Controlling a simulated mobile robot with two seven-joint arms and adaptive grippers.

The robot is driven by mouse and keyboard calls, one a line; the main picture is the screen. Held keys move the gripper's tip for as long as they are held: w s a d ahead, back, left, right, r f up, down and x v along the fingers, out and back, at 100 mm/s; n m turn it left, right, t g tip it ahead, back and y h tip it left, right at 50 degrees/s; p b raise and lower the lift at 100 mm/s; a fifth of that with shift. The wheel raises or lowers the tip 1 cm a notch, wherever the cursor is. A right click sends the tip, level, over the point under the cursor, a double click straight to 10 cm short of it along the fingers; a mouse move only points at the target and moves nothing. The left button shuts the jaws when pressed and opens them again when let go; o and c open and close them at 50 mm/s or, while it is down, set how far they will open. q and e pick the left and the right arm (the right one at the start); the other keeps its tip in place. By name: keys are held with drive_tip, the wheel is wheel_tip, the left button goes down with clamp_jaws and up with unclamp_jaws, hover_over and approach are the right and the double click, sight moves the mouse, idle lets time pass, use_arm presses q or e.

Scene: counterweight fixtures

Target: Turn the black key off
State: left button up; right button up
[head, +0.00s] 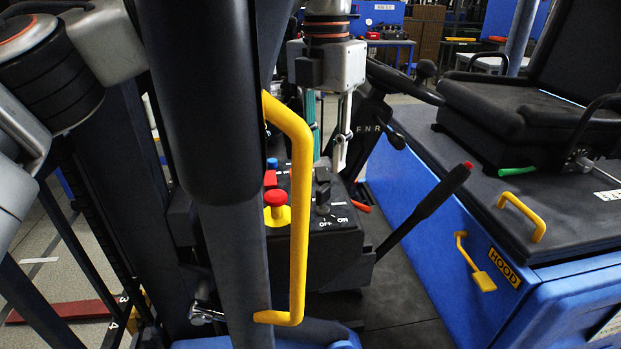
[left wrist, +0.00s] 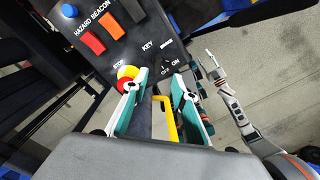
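The black key (head: 323,194) stands on the sloped top of a black control box (head: 315,262), above the white OFF and ON labels. In the left wrist view the KEY label and the OFF and ON marks show just beyond the fingertips; the key itself is hard to make out. My left gripper (head: 325,155) points down over the box with its fingers apart, one on each side above the key. It also shows open in the left wrist view (left wrist: 160,78), with nothing gripped. A grey arm, apparently my right, shows in the left wrist view; its gripper (left wrist: 211,58) is too small to read.
A red stop button (head: 274,198) on a yellow base sits left of the key. A yellow grab bar (head: 299,200) stands close in front. A black lever (head: 425,210) with a red tip rises at the right. A steering wheel (head: 400,80) is behind.

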sight(323, 187)
use_arm(q)
drive_tip(key=shift+w+a+f, duration=0.1)
drive_tip(key=shift+a, duration=0.05)
wheel_tip(323, 187, down, 7)
drive_tip(key=shift+f, duration=0.2)
clamp_jaws()
